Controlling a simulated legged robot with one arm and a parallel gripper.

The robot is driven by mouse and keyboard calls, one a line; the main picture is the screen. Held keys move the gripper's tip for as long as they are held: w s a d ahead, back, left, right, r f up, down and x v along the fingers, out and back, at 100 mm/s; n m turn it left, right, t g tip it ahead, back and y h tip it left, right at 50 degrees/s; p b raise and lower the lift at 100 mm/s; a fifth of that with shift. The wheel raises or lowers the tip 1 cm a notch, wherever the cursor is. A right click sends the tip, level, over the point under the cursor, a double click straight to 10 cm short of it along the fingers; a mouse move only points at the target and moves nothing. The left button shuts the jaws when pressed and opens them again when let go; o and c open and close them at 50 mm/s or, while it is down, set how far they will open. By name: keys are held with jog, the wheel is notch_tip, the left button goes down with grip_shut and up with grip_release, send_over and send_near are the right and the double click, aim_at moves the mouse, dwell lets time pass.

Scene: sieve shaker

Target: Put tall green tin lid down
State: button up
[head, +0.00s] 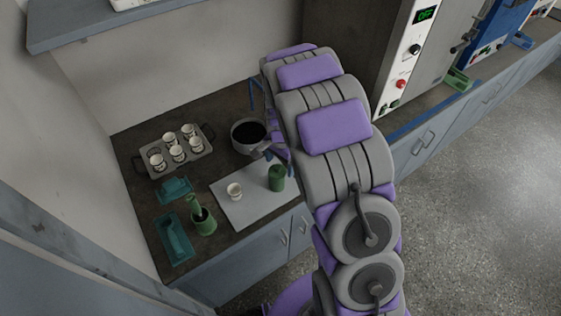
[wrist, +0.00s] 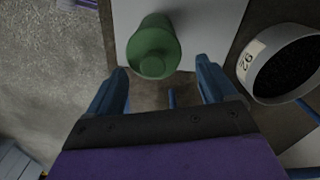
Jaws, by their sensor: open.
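A green cylinder with a round knob-like top (wrist: 153,45) is in the wrist view, just beyond my fingertips. In the head view this green tin (head: 277,178) stands upright on a pale board (head: 245,207). I cannot tell where its lid ends and its body begins. My gripper (wrist: 162,66) is open, its blue fingers spread apart with nothing between them. In the head view my arm mostly hides the gripper. A second green tin (head: 204,224), open and dark inside, stands left of the board with a green piece sticking up from it.
Teal trays (head: 174,243) lie at left. A metal tray (head: 186,167) holds several white cups.

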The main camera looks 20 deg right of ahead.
jog(key=shift+r, duration=0.1)
notch_tip(320, 180, up, 12)
jog(key=p, duration=0.2)
jog(key=s+r+n, duration=0.2)
jog(key=s+r, duration=0.3)
jog(key=s, duration=0.3)
jog(key=s+r+n, duration=0.3)
jog(key=s+r, duration=0.1)
jog(key=s, duration=0.3)
jog(key=s+a+r+n+g, duration=0.1)
jog(key=s+n, duration=0.5)
jog(key=s, duration=1.4)
jog(key=shift+s+a+r+g, duration=0.2)
jog(key=shift+a+r+g, duration=0.15)
jog(key=shift+r, duration=0.35)
